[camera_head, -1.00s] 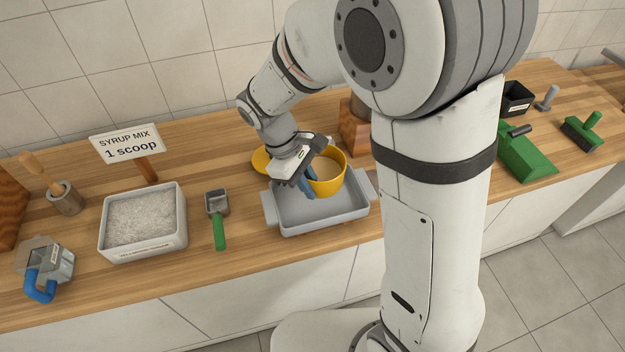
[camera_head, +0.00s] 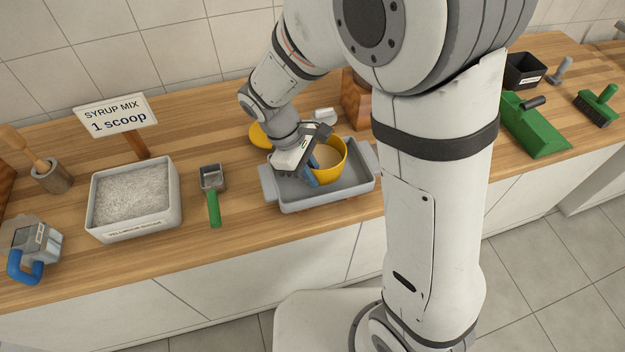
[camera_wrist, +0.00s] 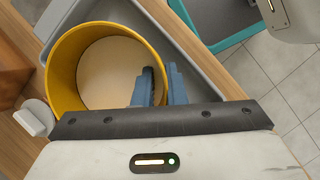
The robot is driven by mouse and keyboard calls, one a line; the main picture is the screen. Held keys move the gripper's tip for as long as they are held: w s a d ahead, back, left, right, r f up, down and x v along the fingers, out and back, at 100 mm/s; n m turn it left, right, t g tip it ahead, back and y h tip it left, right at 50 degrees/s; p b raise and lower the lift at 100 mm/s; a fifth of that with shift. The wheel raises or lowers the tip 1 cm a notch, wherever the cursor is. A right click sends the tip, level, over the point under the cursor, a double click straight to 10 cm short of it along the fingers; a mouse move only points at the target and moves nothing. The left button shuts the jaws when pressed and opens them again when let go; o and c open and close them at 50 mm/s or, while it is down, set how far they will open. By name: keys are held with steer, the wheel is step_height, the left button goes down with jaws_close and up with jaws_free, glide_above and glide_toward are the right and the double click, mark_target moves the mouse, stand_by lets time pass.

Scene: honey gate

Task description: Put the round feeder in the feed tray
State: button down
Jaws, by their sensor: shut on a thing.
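The round feeder is a yellow, open-topped tub (camera_head: 333,172) with a pale inside. It also shows in the wrist view (camera_wrist: 64,62). My gripper (camera_head: 312,172) is shut on the feeder's wall, one finger inside and one outside, as the wrist view (camera_wrist: 155,88) shows. The feed tray (camera_head: 296,204) is a shallow grey tray with end handles on the counter. The feeder is upright and low within the tray's outline. I cannot tell whether its base touches the tray floor. My gripper and wrist hide the tray's back left part.
A yellow disc (camera_head: 260,137) and a small white object (camera_head: 325,116) lie behind the tray. A green-handled scoop (camera_head: 213,207) and a white sugar tub (camera_head: 136,225) stand left. A wooden block (camera_head: 356,103) stands behind right. Green tools (camera_head: 535,130) lie far right.

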steer(key=shift+f, duration=1.5)
steer(key=shift+f, duration=0.1)
steer(key=c, duration=1.8)
jaws_free()
steer(key=shift+o, duration=0.2)
steer(key=v, duration=1.2)
steer(key=s+d+r+m+t+y, duration=0.2)
steer(key=s+d+m, duration=0.2)
steer(key=d, duration=0.5)
steer(key=s+d+r+m+t+y, duration=0.2)
steer(key=s+d+m, duration=0.3)
steer(key=d+m, duration=0.4)
steer(key=shift+s+d+y, duration=0.2)
steer(key=shift+d+y, duration=0.1)
steer(key=shift+d, duration=0.3)
steer(key=shift+r, duration=0.1)
